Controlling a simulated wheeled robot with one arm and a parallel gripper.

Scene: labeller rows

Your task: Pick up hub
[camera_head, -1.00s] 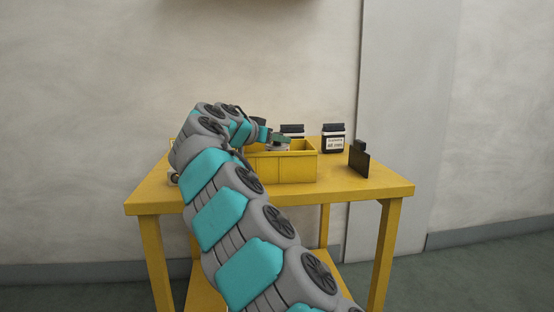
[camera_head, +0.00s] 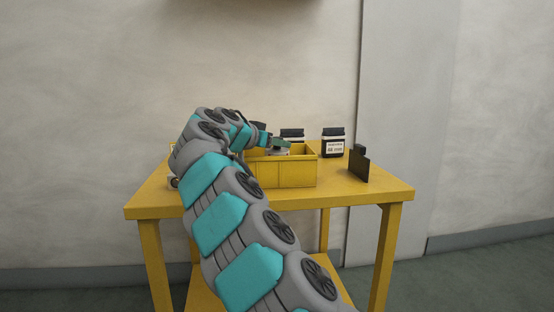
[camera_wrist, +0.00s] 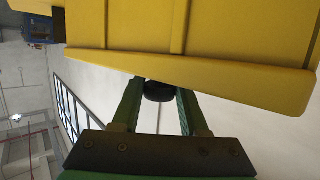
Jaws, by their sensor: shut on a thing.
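My gripper (camera_head: 284,143) has green fingers and is over the yellow bin on the table. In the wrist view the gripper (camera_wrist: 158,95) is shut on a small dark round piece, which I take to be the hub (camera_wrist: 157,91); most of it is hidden. In the head view a grey round part of the hub (camera_head: 278,151) shows just under the fingers, at the bin's rim height. I cannot tell whether it touches the bin.
The yellow bin (camera_head: 285,174) stands on the yellow table (camera_head: 330,195). Behind it are a dark-lidded jar (camera_head: 333,143) with a white label and another dark-topped jar (camera_head: 292,134). A dark upright plate (camera_head: 359,165) stands at right. The table's front right is clear.

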